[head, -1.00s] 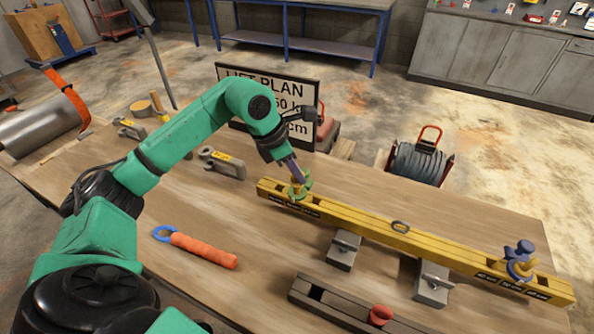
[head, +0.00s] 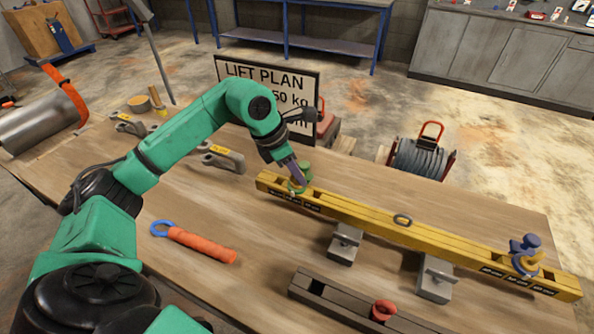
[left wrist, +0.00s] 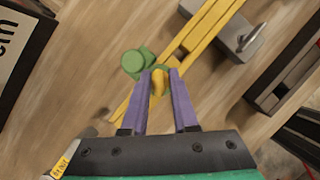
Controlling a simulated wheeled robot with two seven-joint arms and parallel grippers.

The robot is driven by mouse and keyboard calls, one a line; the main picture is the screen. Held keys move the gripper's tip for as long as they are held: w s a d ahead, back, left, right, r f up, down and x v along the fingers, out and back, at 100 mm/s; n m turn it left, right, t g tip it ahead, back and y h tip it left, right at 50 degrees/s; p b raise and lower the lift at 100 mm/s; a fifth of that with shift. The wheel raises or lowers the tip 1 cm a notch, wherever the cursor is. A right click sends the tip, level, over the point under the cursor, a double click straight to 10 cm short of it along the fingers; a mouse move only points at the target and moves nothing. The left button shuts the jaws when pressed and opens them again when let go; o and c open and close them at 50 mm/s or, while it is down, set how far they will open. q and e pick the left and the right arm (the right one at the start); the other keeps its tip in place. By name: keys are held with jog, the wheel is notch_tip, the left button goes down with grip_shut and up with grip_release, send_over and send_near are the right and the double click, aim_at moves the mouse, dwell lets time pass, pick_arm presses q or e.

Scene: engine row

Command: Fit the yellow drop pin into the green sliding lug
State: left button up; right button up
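The green sliding lug (head: 306,169) sits near the left end of the yellow beam (head: 375,223). It also shows in the left wrist view (left wrist: 132,63), just left of the fingertips, with a round green top. My left gripper (head: 298,186) reaches down to the lug, its purple fingers close against it. In the left wrist view a small yellow piece, seemingly the yellow drop pin (left wrist: 158,83), fills most of the gap between the fingertips (left wrist: 160,80), which look shut on it. Its lower end is hidden, so its seating cannot be told. My right gripper is not in view.
A blue lug with a yellow part (head: 525,255) stands at the beam's right end. Grey blocks (head: 344,244) support the beam. A dark rail (head: 345,307) with a red ring lies in front. An orange-handled tool (head: 200,245) lies left. A sign (head: 285,80) stands behind.

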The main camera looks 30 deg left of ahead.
pick_arm(q)
jog(key=shift+o, duration=0.4)
jog(key=shift+r, duration=0.2)
jog(key=shift+a+r, duration=0.1)
jog(key=shift+w+r, duration=0.1)
jog(key=shift+r, duration=0.15)
jog(key=v, duration=1.3)
jog(key=shift+s+r+b, duration=0.25)
jog(key=shift+s+b, duration=0.15)
jog(key=shift+b, duration=0.05)
